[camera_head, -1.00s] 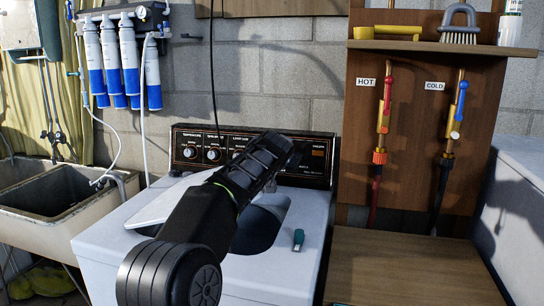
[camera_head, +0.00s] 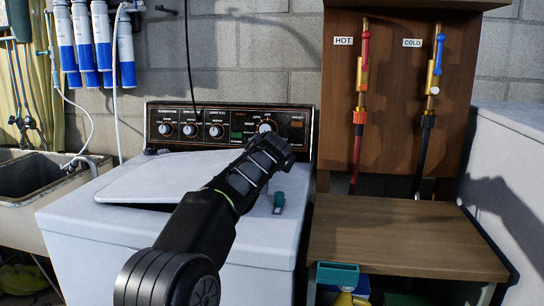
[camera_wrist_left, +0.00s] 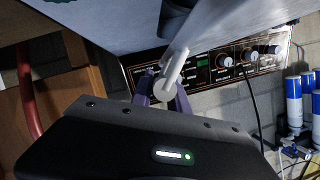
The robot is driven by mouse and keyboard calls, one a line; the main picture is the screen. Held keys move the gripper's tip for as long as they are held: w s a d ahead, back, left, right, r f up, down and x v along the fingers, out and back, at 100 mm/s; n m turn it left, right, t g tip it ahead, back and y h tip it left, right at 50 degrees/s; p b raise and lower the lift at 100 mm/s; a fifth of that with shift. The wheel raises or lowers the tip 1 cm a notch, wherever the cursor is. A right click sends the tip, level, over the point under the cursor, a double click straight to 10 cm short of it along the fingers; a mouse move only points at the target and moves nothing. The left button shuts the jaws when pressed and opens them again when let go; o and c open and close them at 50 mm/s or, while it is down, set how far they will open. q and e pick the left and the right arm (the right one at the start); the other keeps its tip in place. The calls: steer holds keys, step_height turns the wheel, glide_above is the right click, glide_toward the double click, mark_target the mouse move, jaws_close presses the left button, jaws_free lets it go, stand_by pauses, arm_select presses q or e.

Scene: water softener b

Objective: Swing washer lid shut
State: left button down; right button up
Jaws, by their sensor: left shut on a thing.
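The white washer (camera_head: 110,230) stands in the middle of the head view, and its pale lid (camera_head: 150,178) lies nearly flat over the opening. A dark gap shows under the lid's front edge. My left gripper (camera_head: 276,147) is over the right side of the washer top, hiding part of the lid. In the left wrist view its purple fingers (camera_wrist_left: 163,92) are closed around a pale edge, which looks like the lid (camera_wrist_left: 174,70); the grip is partly hidden. My right gripper is not in view.
The control panel (camera_head: 225,125) stands behind the lid. A small teal item (camera_head: 279,202) lies on the washer top at right. A wooden bench (camera_head: 400,235) with hot and cold hoses above is to the right, a sink (camera_head: 40,180) to the left.

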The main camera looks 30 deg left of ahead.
arm_select(q)
steer(key=c, duration=1.3)
jaws_free()
steer(key=b+v, duration=0.2)
steer(key=v, duration=0.5)
steer(key=shift+s+d, duration=0.25)
steer(key=shift+s, duration=0.05)
steer(key=shift+r, duration=0.1)
